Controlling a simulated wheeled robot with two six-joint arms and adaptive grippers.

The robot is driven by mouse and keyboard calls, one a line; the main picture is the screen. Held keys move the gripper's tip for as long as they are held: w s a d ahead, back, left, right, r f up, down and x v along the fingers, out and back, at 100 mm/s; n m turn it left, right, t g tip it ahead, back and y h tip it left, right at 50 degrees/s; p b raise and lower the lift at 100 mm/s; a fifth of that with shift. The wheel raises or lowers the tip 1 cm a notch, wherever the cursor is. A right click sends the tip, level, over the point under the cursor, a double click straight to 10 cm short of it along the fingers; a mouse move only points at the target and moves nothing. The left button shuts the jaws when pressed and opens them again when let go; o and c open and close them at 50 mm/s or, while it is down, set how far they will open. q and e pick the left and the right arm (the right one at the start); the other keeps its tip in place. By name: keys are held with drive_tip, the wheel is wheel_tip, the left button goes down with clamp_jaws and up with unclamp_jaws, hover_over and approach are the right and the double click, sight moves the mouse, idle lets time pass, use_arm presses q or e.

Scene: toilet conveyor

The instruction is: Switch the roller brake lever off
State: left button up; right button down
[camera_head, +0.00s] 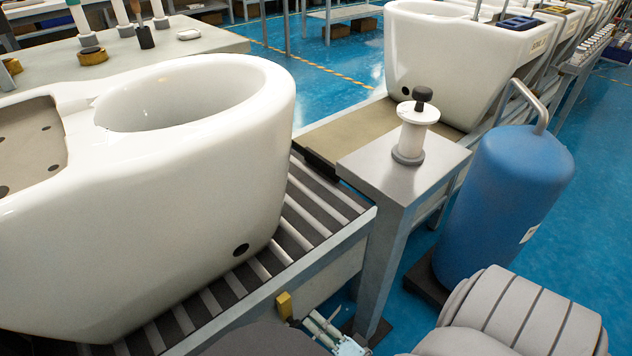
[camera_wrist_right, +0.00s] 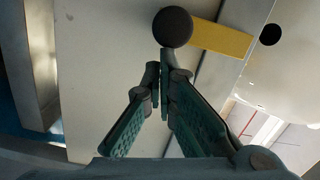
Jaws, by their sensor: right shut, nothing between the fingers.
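The roller brake lever shows as a yellow bar (camera_wrist_right: 222,38) with a round dark knob (camera_wrist_right: 172,27) in the right wrist view. In the head view its yellow part (camera_head: 284,305) stands at the side of the roller conveyor, low in the picture; the knob is hard to make out there. My right gripper (camera_head: 318,325) is just right of the lever in the head view. In the right wrist view its green fingers (camera_wrist_right: 163,75) are shut and empty, with their tips close to the knob. I cannot tell whether they touch it. My left gripper is out of view.
A white toilet (camera_head: 190,190) rests on the conveyor rollers (camera_head: 305,205). A metal stand (camera_head: 385,165) holds a white spool-like part (camera_head: 412,135). A blue tank (camera_head: 510,190) stands right of it. More toilets line the back, and blue floor shows between.

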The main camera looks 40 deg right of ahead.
drive_tip(key=shift+d, duration=0.1)
drive_tip(key=s+d, duration=0.4)
drive_tip(key=s, duration=0.6)
drive_tip(key=shift+s+d+r, duration=0.2)
drive_tip(key=shift+s+r, duration=0.15)
drive_tip(key=shift+r, duration=0.05)
